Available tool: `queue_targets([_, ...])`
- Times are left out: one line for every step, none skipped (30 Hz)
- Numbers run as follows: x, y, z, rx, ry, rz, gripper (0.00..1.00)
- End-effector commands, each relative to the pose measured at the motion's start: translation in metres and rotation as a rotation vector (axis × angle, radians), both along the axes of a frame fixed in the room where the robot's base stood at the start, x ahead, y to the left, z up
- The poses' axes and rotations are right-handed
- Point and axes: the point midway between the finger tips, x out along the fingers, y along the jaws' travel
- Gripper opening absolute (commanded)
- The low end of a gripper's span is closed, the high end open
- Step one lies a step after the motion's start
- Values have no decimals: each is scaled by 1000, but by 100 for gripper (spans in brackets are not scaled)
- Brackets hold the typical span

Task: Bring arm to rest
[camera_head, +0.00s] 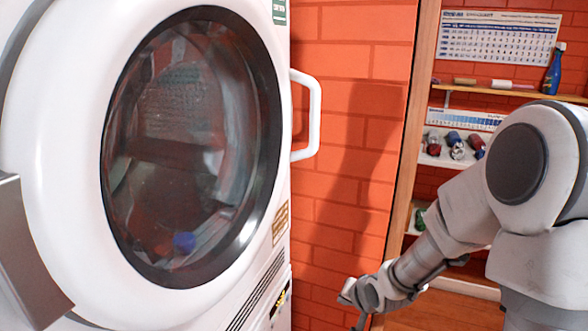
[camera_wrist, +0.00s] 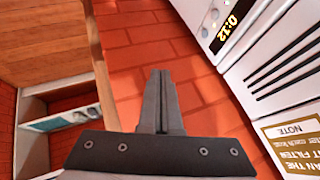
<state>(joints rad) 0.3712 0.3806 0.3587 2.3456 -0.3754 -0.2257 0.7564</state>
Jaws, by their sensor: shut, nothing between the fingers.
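My arm reaches in from the right side of the head view, bent at the elbow, with its forearm sloping down to the left. My gripper (camera_head: 352,298) is low in front of the orange brick wall, to the right of the white machine (camera_head: 150,306). In the wrist view my gripper (camera_wrist: 159,74) has its two fingers together with nothing between them. The fingers point at the brick wall and touch nothing that I can see.
The machine's round glass door (camera_head: 185,140) is closed, with a white handle (camera_head: 313,115) jutting out on its right. A wooden post (camera_head: 412,130) and shelves (camera_head: 480,90) with a blue bottle (camera_head: 553,70) stand behind my arm. The machine's display (camera_wrist: 230,27) is near my gripper.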

Motion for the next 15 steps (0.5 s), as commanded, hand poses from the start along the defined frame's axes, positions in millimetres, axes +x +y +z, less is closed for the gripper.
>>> queue_targets([-4,-4,21,-47,-3,11,0])
queue_targets([-7,-8,29,-73,1,16,0])
queue_targets([-11,-11,41,-107,5,24,0])
queue_targets([-14,-14,49,-131,8,29,0])
queue_targets([-18,-16,58,-154,13,34,0])
queue_targets([-23,-19,69,-184,18,40,0])
queue_targets([-27,-22,77,-205,22,45,0])
queue_targets([-32,-24,86,-224,26,49,0])
queue_targets([-38,-26,97,-250,31,55,0])
queue_targets([-42,-28,105,-268,35,60,0])
queue_targets([-47,-30,114,-284,38,64,0])
queue_targets([-54,-32,125,-306,44,69,0])
queue_targets([-59,-33,133,-321,49,74,0])
queue_targets([-64,-34,141,-334,53,78,0])
queue_targets([-72,-35,151,-351,59,85,0])
